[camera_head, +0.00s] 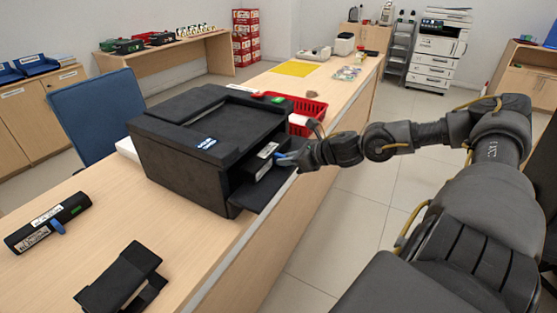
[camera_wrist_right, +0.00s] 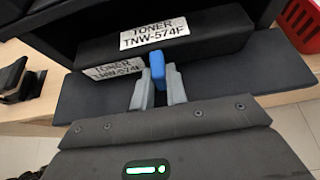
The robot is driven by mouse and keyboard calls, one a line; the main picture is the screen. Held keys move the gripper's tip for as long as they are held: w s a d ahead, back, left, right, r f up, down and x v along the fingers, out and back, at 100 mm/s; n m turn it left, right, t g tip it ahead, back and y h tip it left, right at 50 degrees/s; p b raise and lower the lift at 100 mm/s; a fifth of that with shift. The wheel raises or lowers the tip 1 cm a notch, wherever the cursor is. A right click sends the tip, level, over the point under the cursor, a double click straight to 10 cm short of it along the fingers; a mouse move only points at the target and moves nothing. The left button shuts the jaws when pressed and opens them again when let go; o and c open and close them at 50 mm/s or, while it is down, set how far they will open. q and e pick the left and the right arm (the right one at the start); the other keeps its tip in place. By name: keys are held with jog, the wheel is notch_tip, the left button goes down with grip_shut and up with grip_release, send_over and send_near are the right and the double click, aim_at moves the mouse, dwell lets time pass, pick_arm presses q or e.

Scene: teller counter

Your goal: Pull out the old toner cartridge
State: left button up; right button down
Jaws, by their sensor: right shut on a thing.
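The old toner cartridge (camera_head: 254,165), black with a white label, sits in the front opening of the black printer (camera_head: 190,150). In the right wrist view the cartridge (camera_wrist_right: 205,42) shows two "TONER TNW-574F" labels and a blue tab (camera_wrist_right: 157,68) on its front. My right gripper (camera_wrist_right: 157,84) has its grey fingers on either side of this tab and is shut on it. In the head view the right gripper (camera_head: 286,159) is at the opening, above the lowered flap (camera_head: 262,190). The cartridge's rear is hidden inside the printer. My left gripper is not in view.
Another cartridge (camera_head: 47,222) with a blue tab lies on the counter at left. A black stand (camera_head: 120,280) is at the front left. The floor right of the counter edge is clear.

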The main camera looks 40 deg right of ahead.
jog(key=s+p, duration=0.1)
jog(key=s+d+p, duration=0.1)
jog(key=s, duration=0.1)
jog(key=s+p, duration=0.1)
jog(key=s, duration=0.1)
jog(key=shift+d+r, duration=0.25)
jog(key=shift+d, duration=0.05)
